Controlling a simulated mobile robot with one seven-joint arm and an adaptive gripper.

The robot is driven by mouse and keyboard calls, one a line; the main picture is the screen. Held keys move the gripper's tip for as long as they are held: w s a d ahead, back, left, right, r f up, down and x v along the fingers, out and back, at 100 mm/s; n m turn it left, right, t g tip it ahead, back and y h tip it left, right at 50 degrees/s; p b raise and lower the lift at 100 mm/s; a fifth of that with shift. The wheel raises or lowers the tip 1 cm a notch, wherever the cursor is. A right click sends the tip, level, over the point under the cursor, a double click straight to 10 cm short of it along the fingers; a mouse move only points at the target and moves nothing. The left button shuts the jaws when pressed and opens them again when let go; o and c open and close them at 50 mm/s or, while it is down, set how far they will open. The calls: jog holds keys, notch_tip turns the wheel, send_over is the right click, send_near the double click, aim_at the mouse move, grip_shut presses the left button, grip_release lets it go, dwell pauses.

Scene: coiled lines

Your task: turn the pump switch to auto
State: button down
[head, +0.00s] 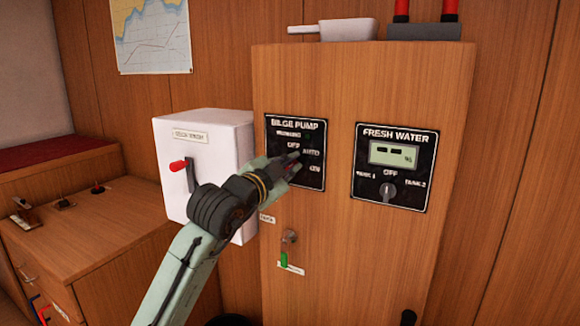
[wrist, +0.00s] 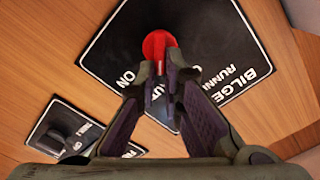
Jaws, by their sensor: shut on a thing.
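The black bilge pump panel (head: 275,130) is on the wooden cabinet front, with OFF, AUTO and ON readable in the head view. My gripper (head: 293,166) reaches up to it from the lower left and covers the switch there. In the wrist view, the panel (wrist: 110,45) appears turned. The red pump switch (wrist: 158,45) shows just beyond the fingertips of my gripper (wrist: 160,75), which are closed together on it. The fingers hide part of the switch and some labels, so I cannot tell which mark it points to.
The fresh water panel (head: 430,150) with a grey knob (head: 388,191) is to the right. A white box (head: 215,135) with a red-tipped lever (head: 180,165) is to the left. A key with a green tag (head: 284,258) hangs below. Red-handled items (head: 448,10) stand on top.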

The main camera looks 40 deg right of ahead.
jog(key=c, duration=1.7)
grip_release()
jog(key=shift+a, duration=0.1)
jog(key=v, duration=1.2)
